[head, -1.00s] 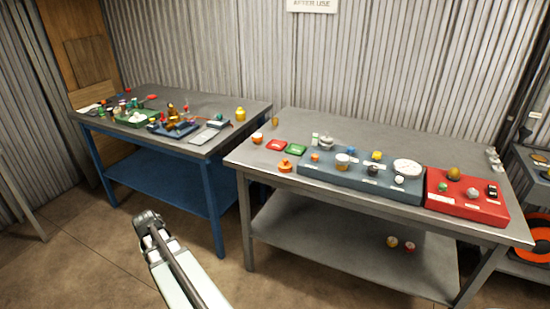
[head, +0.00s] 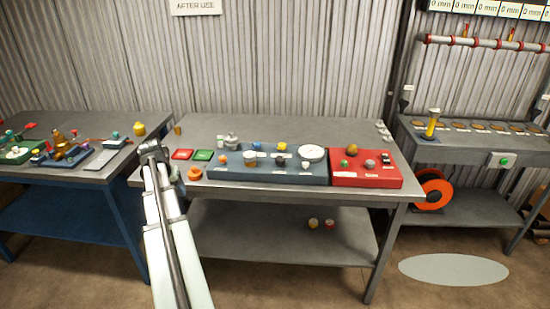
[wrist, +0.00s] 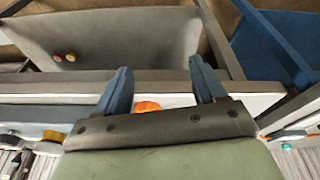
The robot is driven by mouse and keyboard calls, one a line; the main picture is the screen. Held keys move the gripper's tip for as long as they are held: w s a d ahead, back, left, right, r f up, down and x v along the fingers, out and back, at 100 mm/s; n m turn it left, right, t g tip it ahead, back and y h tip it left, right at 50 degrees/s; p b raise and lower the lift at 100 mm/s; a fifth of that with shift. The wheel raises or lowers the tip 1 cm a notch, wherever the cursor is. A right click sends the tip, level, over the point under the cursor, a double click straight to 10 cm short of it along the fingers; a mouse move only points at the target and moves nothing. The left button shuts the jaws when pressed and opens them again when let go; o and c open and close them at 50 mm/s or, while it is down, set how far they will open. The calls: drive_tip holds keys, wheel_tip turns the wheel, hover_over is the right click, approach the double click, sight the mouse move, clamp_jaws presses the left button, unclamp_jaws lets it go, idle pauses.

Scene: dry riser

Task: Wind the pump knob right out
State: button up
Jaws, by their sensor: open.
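A blue-grey panel (head: 235,174) lies on the middle table, with several small knobs and a round white dial (head: 312,153) on it. A red panel (head: 365,179) with a few knobs and a black switch joins its right end. The labels are too small to read, so I cannot tell which knob is the pump knob. My gripper (wrist: 160,84) is open and empty in the wrist view, with two blue fingers apart above the table's edge. An orange thing (wrist: 147,106) shows between and beyond the fingers. In the head view my arm's end is left of the panels.
Red (head: 182,154) and green (head: 203,155) pads and an orange knob-like piece (head: 194,173) lie left of the blue-grey panel. A blue-legged table (head: 60,172) with clutter stands left. A pipe rig bench (head: 440,150) stands right. Two small balls lie on the lower shelf (head: 260,228).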

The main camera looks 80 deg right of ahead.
drive_tip(key=s+d+r+m, duration=0.1)
drive_tip(key=s+d+r, duration=0.2)
drive_tip(key=s, duration=0.3)
drive_tip(key=s+d+r+m+g, duration=0.1)
drive_tip(key=s+d+r+m, duration=0.15)
drive_tip(key=s+d, duration=0.2)
drive_tip(key=s+d+r+m, duration=0.1)
drive_tip(key=s+d+r, duration=0.25)
drive_tip(key=s, duration=0.35)
drive_tip(key=m+g+h, duration=0.1)
drive_tip(key=m, duration=0.3)
approach(280, 159)
drive_tip(key=shift+n, duration=0.25)
drive_tip(key=x, duration=0.9)
drive_tip(key=shift+d, duration=0.15)
drive_tip(key=shift+w, duration=0.1)
drive_tip(key=shift+c, duration=0.2)
drive_tip(key=c, duration=1)
